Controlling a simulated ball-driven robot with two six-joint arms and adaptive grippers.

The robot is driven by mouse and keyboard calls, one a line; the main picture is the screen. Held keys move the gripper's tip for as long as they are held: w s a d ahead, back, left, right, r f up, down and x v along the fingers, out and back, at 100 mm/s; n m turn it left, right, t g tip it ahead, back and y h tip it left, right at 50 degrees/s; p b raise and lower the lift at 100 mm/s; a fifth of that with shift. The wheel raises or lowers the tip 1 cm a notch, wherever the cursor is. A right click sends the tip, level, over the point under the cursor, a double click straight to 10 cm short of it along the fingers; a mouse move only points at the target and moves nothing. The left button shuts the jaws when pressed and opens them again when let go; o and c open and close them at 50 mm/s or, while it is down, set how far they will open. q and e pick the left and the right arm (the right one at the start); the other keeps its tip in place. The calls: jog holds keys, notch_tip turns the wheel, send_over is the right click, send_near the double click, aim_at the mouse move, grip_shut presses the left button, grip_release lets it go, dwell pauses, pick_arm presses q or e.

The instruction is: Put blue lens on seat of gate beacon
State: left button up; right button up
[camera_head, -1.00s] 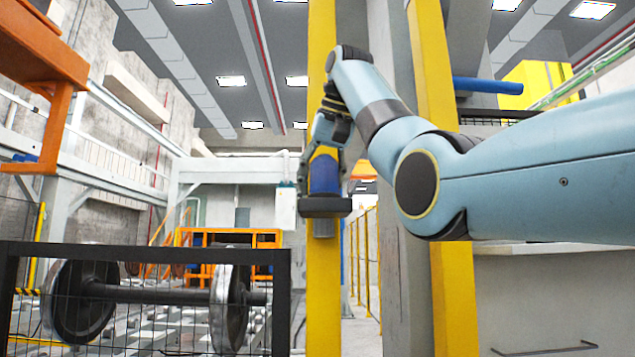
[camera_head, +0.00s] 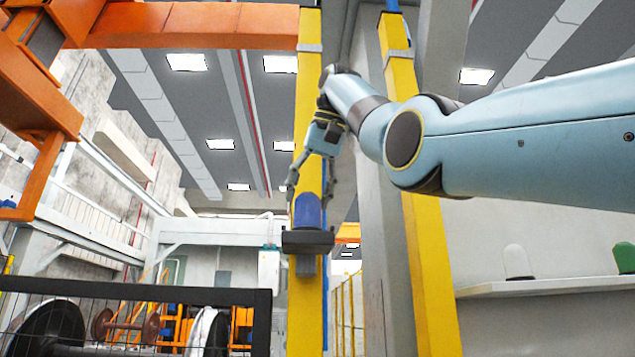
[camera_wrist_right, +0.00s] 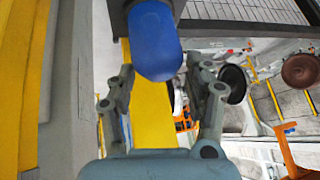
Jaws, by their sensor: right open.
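The blue lens (camera_head: 307,211) is a domed cap standing upright on the dark seat of the gate beacon (camera_head: 307,241), which is fixed to a yellow post. My right gripper (camera_head: 311,190) is above the lens, pointing down, with its fingers spread open. In the right wrist view the lens (camera_wrist_right: 154,40) lies beyond the open fingertips (camera_wrist_right: 163,95), and no finger appears to grip it. The left gripper is not in view.
A shelf (camera_head: 560,285) at the right holds a white dome (camera_head: 516,262) and a green dome (camera_head: 624,257). A dark-framed mesh fence (camera_head: 150,295) stands at lower left before wheelsets. The yellow post (camera_head: 308,325) is right behind the beacon.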

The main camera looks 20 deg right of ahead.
jog(key=v, duration=0.6)
jog(key=shift+r, duration=0.35)
